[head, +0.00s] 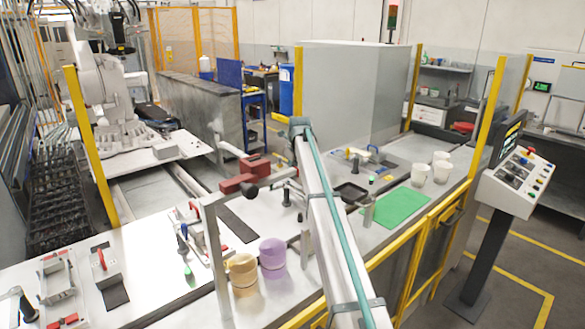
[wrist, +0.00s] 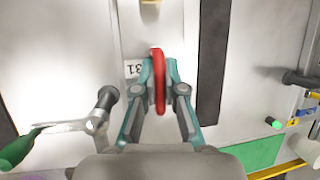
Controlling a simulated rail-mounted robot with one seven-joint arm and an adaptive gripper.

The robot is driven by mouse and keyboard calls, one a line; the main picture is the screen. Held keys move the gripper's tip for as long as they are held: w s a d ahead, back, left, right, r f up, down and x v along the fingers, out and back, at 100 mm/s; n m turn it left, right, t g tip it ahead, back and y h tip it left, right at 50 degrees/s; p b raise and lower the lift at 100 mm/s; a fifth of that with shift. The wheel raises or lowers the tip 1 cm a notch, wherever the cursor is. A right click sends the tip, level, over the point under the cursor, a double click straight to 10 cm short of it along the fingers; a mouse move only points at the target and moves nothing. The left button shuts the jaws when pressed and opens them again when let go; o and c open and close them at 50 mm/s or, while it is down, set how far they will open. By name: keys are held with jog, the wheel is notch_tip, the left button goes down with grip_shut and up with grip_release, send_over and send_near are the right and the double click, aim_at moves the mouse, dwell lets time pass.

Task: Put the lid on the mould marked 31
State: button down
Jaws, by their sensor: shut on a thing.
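In the wrist view my gripper (wrist: 160,66) is shut on a red upright handle (wrist: 158,92), taken to be the lid's handle. A white label marked 31 (wrist: 134,70), upside down in the picture, shows just left of the fingers, on a pale grey plate (wrist: 150,32). The fingers and wrist hide what lies under the handle, so I cannot tell whether the lid touches or sits on the mould. In the head view I cannot clearly pick out my fingertips or the number 31.
In the wrist view a dark strip (wrist: 213,60) lies right of the handle, and a black-knobbed clamp (wrist: 107,97) stands to the left. In the head view a tan cup (head: 242,278) and a purple cup (head: 272,260) stand near the front; a green mat (head: 400,207) lies right.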

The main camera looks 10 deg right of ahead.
jog(key=shift+f, duration=0.2)
dwell(0.3)
jog(key=c, duration=1.2)
grip_release()
